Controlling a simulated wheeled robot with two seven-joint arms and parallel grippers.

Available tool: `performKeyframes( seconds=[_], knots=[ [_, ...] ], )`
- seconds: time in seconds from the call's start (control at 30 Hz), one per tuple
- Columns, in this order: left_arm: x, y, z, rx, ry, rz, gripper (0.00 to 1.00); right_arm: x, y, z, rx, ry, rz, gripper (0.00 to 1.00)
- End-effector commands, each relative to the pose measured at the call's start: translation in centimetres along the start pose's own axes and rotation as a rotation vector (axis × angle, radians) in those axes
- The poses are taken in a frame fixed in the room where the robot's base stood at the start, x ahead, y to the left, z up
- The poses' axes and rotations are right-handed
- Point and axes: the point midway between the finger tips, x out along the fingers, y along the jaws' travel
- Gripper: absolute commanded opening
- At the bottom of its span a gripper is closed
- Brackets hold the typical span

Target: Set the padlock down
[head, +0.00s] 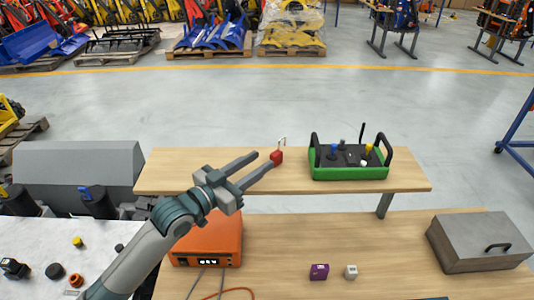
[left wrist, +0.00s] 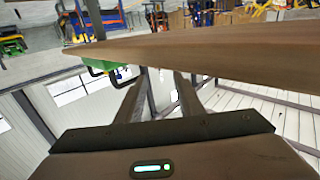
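The padlock (head: 276,157) has a small red body and a pale shackle pointing up. In the head view it appears upright on the raised wooden shelf (head: 400,183), near its back edge. My left gripper (head: 265,159) reaches in over the shelf from the left, its two fingers apart. The padlock shows just beyond the fingertips, close to the nearer one; I cannot tell whether they touch. In the left wrist view the fingers (left wrist: 158,82) are spread with a clear gap, and I cannot make out the padlock there. My right gripper is not in view.
A green-cased control box (head: 347,173) with black handles stands on the shelf to the right. Below, the workbench (head: 290,245) holds an orange device (head: 208,240), a purple cube (head: 319,272), a whitish cube (head: 351,272) and a grey metal box (head: 478,242). The shelf's right end is bare.

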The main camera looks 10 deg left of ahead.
Motion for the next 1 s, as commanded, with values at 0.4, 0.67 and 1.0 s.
performKeyframes(
  seconds=[0.4, 0.67, 1.0],
  knots=[
    [-5.4, 0.0, 0.0, -0.001, -0.001, 0.0, 0.34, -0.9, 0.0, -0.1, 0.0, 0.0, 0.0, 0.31],
    [-5.9, 0.0, 0.0, 0.0, 0.001, 0.0, 0.34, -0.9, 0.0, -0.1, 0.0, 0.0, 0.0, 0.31],
    [-5.8, 0.0, 0.0, -0.001, 0.001, 0.0, 0.37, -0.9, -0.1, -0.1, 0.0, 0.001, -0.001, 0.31]
  ],
)
